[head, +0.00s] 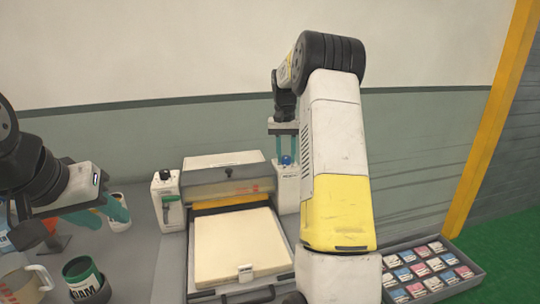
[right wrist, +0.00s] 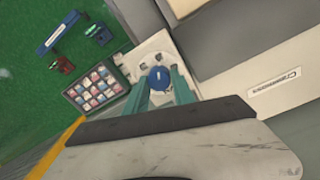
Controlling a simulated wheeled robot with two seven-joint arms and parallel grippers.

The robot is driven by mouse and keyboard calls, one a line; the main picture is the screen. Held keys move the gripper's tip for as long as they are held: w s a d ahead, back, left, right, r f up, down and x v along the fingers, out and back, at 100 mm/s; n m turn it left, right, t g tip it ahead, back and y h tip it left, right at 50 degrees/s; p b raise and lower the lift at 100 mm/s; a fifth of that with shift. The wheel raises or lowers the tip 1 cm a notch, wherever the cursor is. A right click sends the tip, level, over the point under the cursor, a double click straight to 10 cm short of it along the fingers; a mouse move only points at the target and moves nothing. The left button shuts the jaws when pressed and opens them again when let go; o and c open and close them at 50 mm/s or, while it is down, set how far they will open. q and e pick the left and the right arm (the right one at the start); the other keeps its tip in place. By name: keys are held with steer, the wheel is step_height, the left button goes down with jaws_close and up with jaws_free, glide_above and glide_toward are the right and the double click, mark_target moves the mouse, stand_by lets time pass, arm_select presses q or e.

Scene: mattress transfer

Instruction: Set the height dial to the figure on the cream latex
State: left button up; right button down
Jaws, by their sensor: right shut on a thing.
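The cream latex (head: 238,247) lies flat as a thick slab on the machine's front bed. A small white tag (head: 246,272) sits at its front edge; I cannot read its figure. The blue height dial (head: 287,160) is on a white post (head: 288,190) right of the machine. It also shows in the right wrist view (right wrist: 160,78), on a round pale base. My right gripper (head: 287,147) points down with its teal fingers shut on the dial from both sides. The dial's marks are too small to read. My left gripper (head: 101,212) is at the left with its teal fingers apart, empty.
A grey machine hood (head: 228,178) stands behind the slab. A green can (head: 83,277) and a pale jug (head: 25,283) are at the left front. A tray of small cards (head: 432,270) is at the right.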

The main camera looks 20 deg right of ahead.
mark_target(285, 156)
steer(key=c, duration=1.1)
jaws_free()
steer(key=shift+o, duration=0.2)
step_height(285, 156, up, 8)
steer(key=shift+w+a+f, duration=0.1)
steer(key=shift+f, duration=0.15)
steer(key=shift+r, duration=0.2)
